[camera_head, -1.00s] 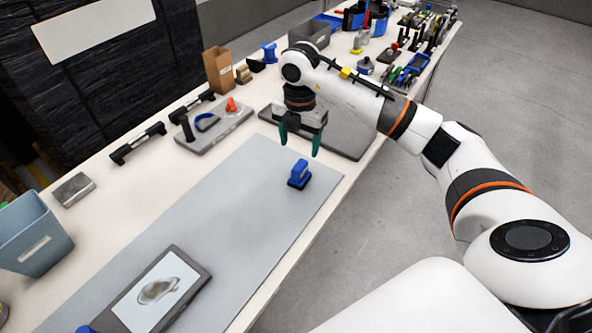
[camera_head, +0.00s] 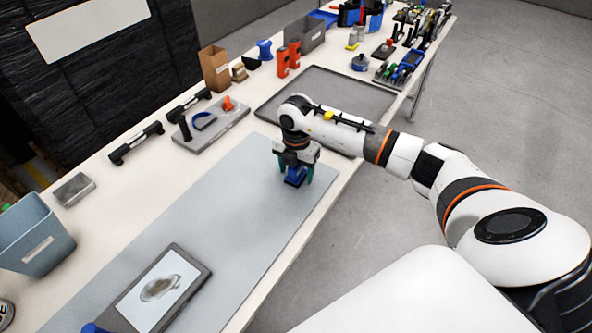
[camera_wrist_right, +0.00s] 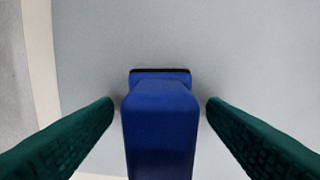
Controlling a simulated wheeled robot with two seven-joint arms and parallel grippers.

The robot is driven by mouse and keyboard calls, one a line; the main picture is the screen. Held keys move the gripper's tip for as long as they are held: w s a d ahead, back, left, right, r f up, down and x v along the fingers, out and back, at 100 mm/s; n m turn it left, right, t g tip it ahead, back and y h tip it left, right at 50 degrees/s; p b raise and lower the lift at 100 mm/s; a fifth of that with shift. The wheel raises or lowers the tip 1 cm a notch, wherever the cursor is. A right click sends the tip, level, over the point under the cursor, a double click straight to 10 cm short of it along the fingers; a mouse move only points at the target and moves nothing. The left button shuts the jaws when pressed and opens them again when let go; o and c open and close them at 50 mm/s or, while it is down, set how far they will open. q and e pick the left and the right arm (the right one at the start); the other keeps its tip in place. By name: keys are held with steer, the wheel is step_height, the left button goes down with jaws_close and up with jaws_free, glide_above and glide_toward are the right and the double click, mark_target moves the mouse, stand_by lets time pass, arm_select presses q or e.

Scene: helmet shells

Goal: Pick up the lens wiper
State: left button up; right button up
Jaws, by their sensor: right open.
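The lens wiper (camera_head: 294,178) is a small blue block with a handle, standing on the grey mat (camera_head: 200,230) near its far right end. My right gripper (camera_head: 296,178) is lowered over it, with a green finger on each side. In the right wrist view the wiper (camera_wrist_right: 160,125) stands between the open fingers of the right gripper (camera_wrist_right: 160,118), with a small gap on both sides. A black strip shows along the wiper's far edge. My left gripper is not in view.
A tablet (camera_head: 160,290) lies on the mat's near part. A grey tray (camera_head: 345,95) lies beyond the gripper. A tool board (camera_head: 210,125), black handles (camera_head: 137,143) and a blue-grey bin (camera_head: 35,235) stand along the left. The mat's middle is clear.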

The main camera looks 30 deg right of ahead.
steer(key=c, duration=1.1)
steer(key=shift+o, duration=0.2)
steer(key=shift+r, duration=0.1)
step_height(320, 180, up, 10)
steer(key=shift+f+b, duration=0.1)
steer(key=shift+b, duration=0.6)
